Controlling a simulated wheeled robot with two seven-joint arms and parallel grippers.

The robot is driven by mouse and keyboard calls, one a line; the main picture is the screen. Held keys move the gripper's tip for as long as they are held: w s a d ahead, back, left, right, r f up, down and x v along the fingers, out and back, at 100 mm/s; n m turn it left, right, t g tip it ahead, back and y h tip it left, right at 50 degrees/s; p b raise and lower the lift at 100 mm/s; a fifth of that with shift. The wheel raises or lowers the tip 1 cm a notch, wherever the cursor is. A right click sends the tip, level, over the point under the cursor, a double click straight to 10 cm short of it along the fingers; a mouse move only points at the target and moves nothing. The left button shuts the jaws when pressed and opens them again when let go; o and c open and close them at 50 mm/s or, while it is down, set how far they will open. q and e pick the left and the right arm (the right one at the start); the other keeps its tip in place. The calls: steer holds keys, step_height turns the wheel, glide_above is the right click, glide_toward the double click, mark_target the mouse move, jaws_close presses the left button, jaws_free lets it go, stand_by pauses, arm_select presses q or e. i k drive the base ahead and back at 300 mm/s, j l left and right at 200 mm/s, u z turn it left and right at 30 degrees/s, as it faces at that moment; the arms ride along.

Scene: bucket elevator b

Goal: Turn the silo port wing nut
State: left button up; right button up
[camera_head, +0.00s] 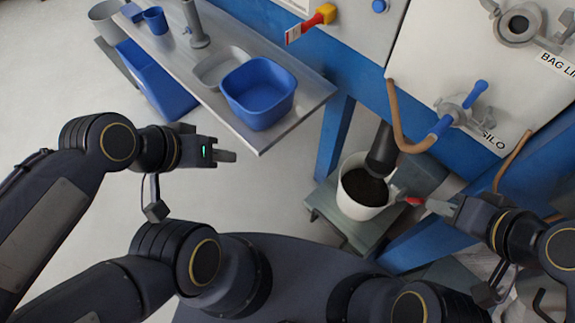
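The silo port wing nut (441,126) has blue wings and sits on a grey round port in the white panel, beside the SILO label (493,139). A brown hose-like loop (395,120) hangs just left of it. My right gripper (428,203) is below the wing nut and clear of it, beside the white bucket's rim. A small red piece (412,201) shows at its fingertips; I cannot tell whether it is held. My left gripper (232,156) is far to the left over open floor, its fingers together and empty.
A white bucket (350,202) with dark material stands under a dark spout (382,150) on a grey-green stand (322,205). A blue post (334,130) stands between.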

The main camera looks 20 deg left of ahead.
mark_target(489, 121)
steer(key=j+z, duration=0.3)
steer(key=j, duration=1.15)
